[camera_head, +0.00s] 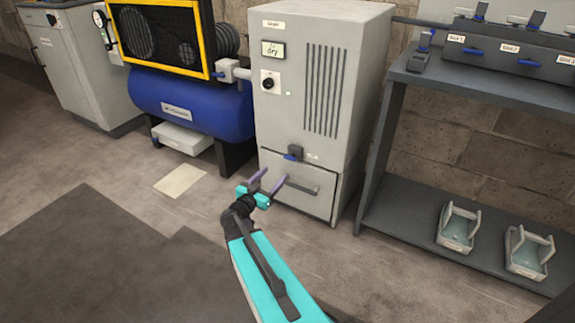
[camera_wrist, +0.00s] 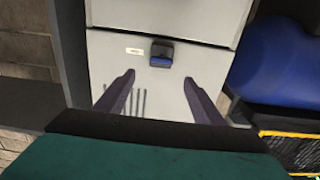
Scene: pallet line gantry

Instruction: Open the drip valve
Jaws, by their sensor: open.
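The drip valve appears to be the small dark block with a blue lever (camera_head: 294,153) low on the front of the grey dryer cabinet (camera_head: 350,80), just above its lower panel. In the wrist view the valve (camera_wrist: 162,54) shows beyond the fingertips, roughly centred between them, with a small label (camera_wrist: 134,51) beside it. My gripper (camera_head: 272,178) is open and empty, in front of the cabinet and lower than the valve in the head view. In the wrist view its two fingers (camera_wrist: 159,78) are apart and do not touch the valve.
The lower panel has a bar handle (camera_head: 302,187) close to my gripper. A blue tank (camera_head: 200,105) stands left of the cabinet. A dark shelf rack (camera_head: 480,85) with trays stands right. Open floor (camera_head: 130,215) lies in front.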

